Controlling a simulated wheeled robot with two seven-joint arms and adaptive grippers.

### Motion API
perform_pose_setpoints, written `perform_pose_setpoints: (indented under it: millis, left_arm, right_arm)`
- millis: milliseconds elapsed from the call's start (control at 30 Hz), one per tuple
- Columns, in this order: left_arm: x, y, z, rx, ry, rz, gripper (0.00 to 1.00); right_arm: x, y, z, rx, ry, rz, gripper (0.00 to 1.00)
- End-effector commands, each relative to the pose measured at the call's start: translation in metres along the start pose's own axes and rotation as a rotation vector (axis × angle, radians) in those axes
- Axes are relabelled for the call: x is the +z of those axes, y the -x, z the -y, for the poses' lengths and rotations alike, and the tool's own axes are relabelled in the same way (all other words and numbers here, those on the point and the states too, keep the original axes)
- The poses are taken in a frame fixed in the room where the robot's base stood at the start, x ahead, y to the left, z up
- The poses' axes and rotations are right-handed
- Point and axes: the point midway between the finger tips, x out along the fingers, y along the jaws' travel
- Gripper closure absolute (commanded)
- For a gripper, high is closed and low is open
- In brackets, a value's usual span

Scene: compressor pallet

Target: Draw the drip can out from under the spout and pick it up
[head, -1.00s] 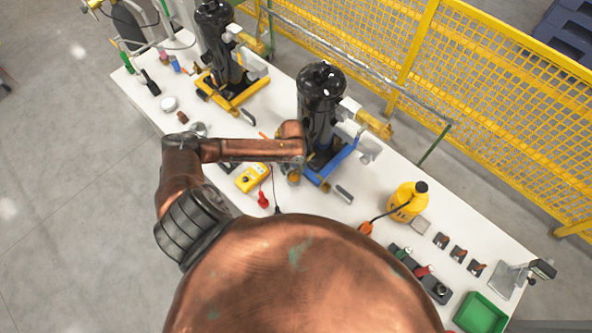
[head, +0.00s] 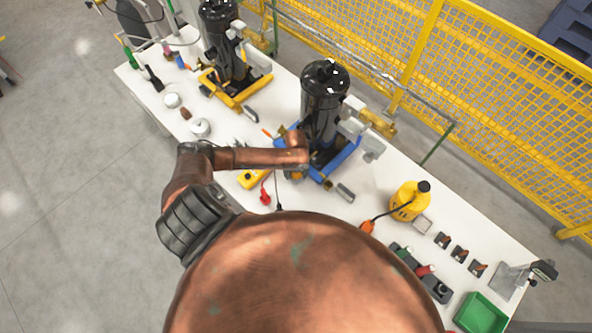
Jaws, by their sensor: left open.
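The blue-based compressor (head: 324,100) stands mid-table, a black upright tank on a blue frame. A small round container with an amber inside, apparently the drip can (head: 297,175), shows at the near-left edge of that frame, partly covered by my left wrist. My left arm comes in from the left, and its copper wrist lies over this spot. My left gripper (head: 290,173) is open beside the can, with its fingers mostly hidden under the wrist. I cannot tell whether it touches the can. The spout is hidden. My right gripper is out of view.
A yellow handheld box (head: 252,179) and a red-handled tool (head: 265,194) lie close on the near side. A grey cylinder (head: 345,192) is to the right. A yellow jug (head: 409,200) stands farther right. A yellow-based compressor (head: 226,50) stands farther left.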

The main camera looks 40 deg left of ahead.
Motion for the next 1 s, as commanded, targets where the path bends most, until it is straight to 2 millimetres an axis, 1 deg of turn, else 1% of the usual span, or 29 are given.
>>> perform_pose_setpoints:
  millis: [133,400,867,1000]
  left_arm:
    - [-0.0003,-0.0067,-0.0002,0.001,0.001,0.0,0.54]
    - [-0.0002,-0.0071,-0.0002,0.0,0.0,0.0,0.54]
    - [-0.0004,-0.0072,-0.0004,0.001,0.0,0.0,0.86]
    - [-0.0008,-0.0073,-0.0009,0.001,0.0,-0.001,0.87]
  right_arm:
    - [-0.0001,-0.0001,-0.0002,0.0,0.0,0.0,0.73]
    - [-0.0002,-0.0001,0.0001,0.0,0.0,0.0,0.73]
    - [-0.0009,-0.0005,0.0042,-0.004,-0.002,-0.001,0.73]
    - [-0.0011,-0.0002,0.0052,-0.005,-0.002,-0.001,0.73]
